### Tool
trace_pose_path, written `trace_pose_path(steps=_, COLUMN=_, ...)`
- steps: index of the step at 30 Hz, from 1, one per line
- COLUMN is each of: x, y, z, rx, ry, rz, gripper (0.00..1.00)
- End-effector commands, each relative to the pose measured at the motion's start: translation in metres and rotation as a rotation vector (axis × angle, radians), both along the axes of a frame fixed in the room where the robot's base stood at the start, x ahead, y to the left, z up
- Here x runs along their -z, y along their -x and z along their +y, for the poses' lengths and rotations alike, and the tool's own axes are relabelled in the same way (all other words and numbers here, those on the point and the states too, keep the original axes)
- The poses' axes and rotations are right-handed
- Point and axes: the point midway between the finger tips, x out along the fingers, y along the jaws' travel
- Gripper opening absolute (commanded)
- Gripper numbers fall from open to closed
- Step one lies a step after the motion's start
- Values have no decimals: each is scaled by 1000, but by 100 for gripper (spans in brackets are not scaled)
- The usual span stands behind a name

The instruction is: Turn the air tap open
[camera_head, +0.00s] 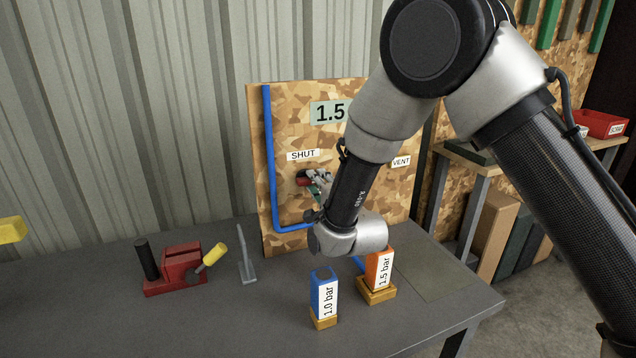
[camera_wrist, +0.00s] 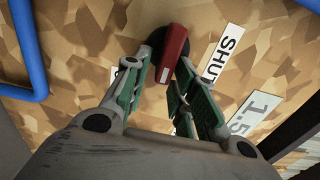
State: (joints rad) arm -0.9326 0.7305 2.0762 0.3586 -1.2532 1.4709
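The air tap's red handle (camera_wrist: 172,55) sits on a dark round hub on a chipboard panel (camera_head: 285,110). In the head view the handle (camera_head: 303,179) shows just below the SHUT label (camera_head: 303,155), left of the VENT label (camera_head: 401,161). My gripper (camera_wrist: 163,68) is open, its green-padded fingers on either side of the handle. I cannot tell whether either pad touches it. In the head view my gripper (camera_head: 319,182) is at the tap, and my arm covers part of the panel right of it.
A sign (camera_head: 330,112) reads 1.5. A blue pipe (camera_head: 268,160) runs down the panel's left side. On the bench (camera_head: 225,325) stand a blue 1.0 bar block (camera_head: 323,283), an orange 1.5 bar block (camera_head: 379,264) and a red device (camera_head: 180,267). The bench's front left is clear.

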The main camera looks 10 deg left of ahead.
Motion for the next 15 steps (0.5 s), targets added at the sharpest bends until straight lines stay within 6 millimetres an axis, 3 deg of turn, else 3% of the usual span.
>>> trace_pose_path(steps=10, x=-1, y=1, z=0, rx=-1, ry=0, rz=-2, gripper=36)
trace_pose_path(steps=15, x=0, y=19, z=-11, rx=-3, ry=1, rz=-1, gripper=36)
